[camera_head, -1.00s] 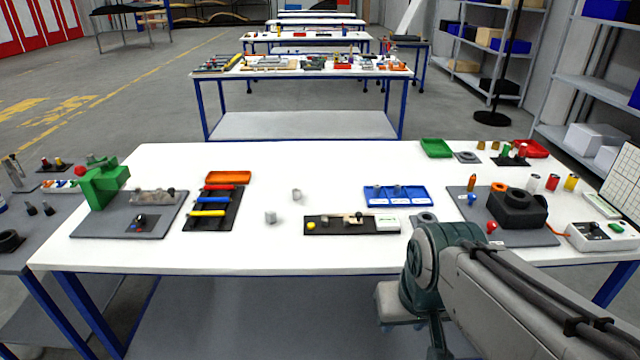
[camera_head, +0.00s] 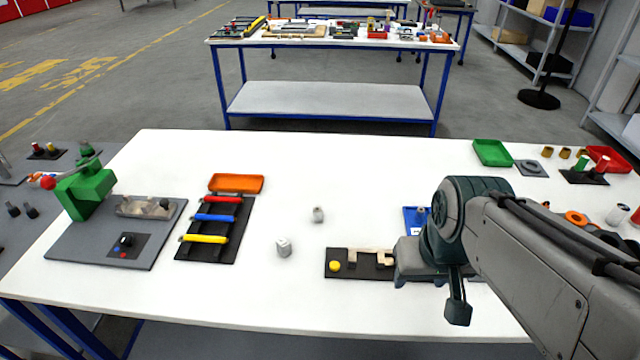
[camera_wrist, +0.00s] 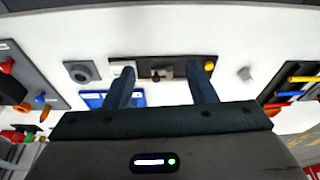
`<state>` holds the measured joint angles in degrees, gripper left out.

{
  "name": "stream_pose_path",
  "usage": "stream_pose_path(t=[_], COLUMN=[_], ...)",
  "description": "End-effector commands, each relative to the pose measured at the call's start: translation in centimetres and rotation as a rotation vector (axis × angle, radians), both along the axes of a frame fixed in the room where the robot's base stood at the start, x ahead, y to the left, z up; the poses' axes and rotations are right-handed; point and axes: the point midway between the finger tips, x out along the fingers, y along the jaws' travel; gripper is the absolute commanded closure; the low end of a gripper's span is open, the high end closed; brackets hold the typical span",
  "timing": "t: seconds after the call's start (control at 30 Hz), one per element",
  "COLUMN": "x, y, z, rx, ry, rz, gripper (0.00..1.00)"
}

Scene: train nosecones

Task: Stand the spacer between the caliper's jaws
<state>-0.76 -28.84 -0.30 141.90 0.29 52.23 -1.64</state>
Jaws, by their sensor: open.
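The caliper, with pale jaws (camera_head: 372,253), lies on a dark board (camera_head: 348,271) with a yellow knob (camera_head: 334,266) at its left end. My arm hides the board's right end in the head view. Two small light grey upright pieces stand on the table left of it: a larger one (camera_head: 283,248) and a smaller one (camera_head: 318,214). I cannot tell which is the spacer. One grey piece (camera_wrist: 245,73) shows in the wrist view, right of the fingers. My gripper (camera_wrist: 162,75) is open and empty, its fingers spread in front of the caliper board in the wrist view.
A blue tray (camera_head: 411,217) is partly hidden behind my arm. A rack of coloured bars (camera_head: 213,240), an orange tray (camera_head: 236,183) and a grey plate with a green press (camera_head: 86,195) stand left. The table's middle back is clear.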

Motion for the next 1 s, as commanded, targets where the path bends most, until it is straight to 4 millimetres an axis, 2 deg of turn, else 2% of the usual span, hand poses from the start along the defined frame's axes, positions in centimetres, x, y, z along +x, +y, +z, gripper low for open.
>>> stream_pose_path(t=[0.17,0.27,0.5,0.67,0.8,1.0], x=[4.9,8.7,17.7,23.3,27.6,31.7], y=[1.2,2.3,5.7,8.9,12.1,16.2], z=[2.1,3.1,3.5,2.3,0.3,-2.9], rx=[-0.003,-0.011,-0.037,-0.062,-0.09,-0.126], ry=[0.036,0.06,0.114,0.147,0.176,0.209], rz=[0.13,0.233,0.483,0.655,0.809,0.993], gripper=[0.49,0.49,0.49,0.49,0.49,0.49])
